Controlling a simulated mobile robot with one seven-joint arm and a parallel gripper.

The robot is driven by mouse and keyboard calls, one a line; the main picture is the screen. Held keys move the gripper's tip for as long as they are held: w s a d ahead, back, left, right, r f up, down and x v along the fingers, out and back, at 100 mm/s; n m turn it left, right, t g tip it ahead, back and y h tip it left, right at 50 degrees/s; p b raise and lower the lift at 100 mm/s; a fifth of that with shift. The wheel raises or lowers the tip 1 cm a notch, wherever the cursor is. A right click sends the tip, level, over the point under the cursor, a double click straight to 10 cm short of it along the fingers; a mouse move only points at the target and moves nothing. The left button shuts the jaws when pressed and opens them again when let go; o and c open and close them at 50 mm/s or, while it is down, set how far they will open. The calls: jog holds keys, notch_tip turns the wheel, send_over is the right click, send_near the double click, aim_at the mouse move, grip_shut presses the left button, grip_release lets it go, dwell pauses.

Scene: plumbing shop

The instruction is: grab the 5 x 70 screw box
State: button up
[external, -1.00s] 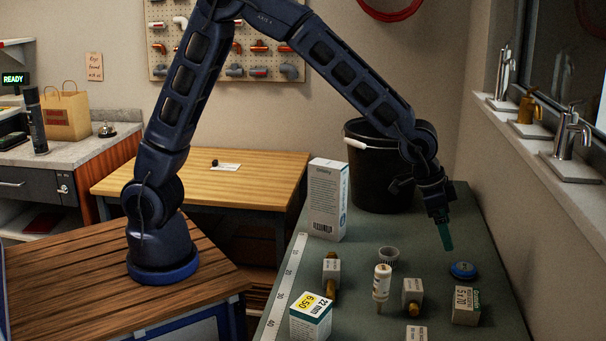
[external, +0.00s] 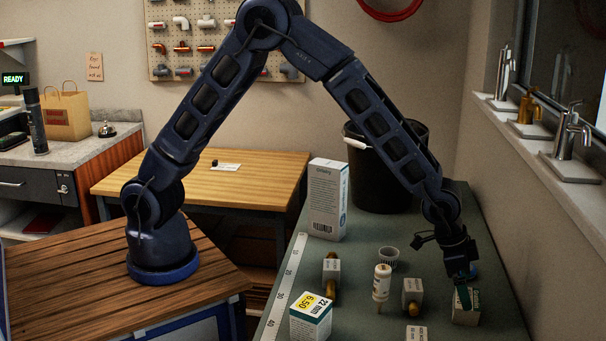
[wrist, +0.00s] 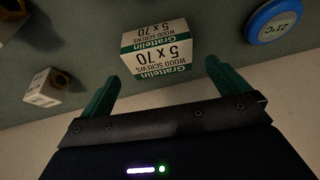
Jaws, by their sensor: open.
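The 5 x 70 screw box (wrist: 157,53) is a small white and green carton reading "Grattelin wood screws 5 x 70". In the wrist view it lies ahead of the fingertips, between their lines. In the external view the box (external: 467,317) stands at the right front of the grey-green counter, partly hidden by my gripper. My gripper (external: 463,292) points down at the box from just above. In the wrist view my gripper (wrist: 160,80) is open, its green fingers apart with nothing between them. I cannot tell whether a finger touches the box.
A black bucket (external: 372,185) stands behind.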

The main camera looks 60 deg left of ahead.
aim_at(471, 318)
jog(key=x, duration=0.5)
jog(key=shift+s+a+f, duration=0.1)
jog(key=shift+s+a, duration=0.05)
jog(key=shift+c, duration=0.2)
